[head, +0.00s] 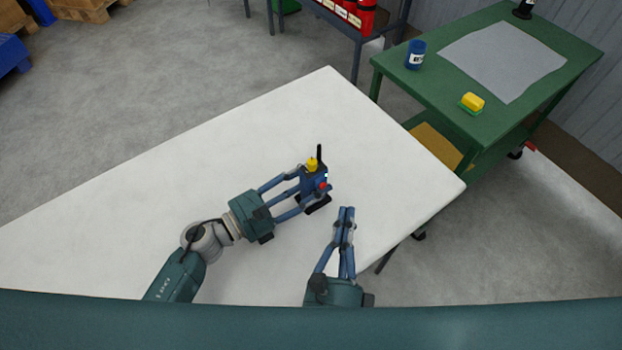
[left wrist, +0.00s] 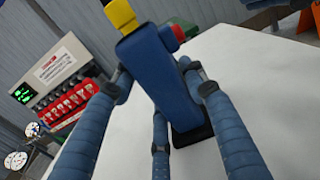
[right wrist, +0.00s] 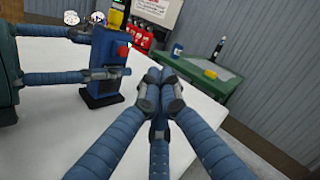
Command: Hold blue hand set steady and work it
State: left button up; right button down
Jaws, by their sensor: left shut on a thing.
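The blue hand set (head: 318,182) stands upright on the white table, with a yellow knob (head: 312,164), a black aerial (head: 319,152), a red button (head: 323,186) and a black foot. My left gripper (head: 304,187) is shut around its blue body, which also shows in the left wrist view (left wrist: 157,67). In the right wrist view the hand set (right wrist: 103,55) is at the upper left, its red button (right wrist: 123,50) in plain sight. My right gripper (head: 346,211) is shut and empty, its fingers together, apart from the hand set and below right of it in the head view.
The white table (head: 180,185) is otherwise bare. A green cart (head: 395,75) stands beyond its right corner, bearing a blue can (head: 415,54), a yellow and green block (head: 472,102) and a grey sheet (head: 503,60).

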dwell(0.3)
pick_arm(q)
jog(key=o, duration=1.6)
jog(key=shift+o, duration=0.2)
jog(key=v, duration=1.2)
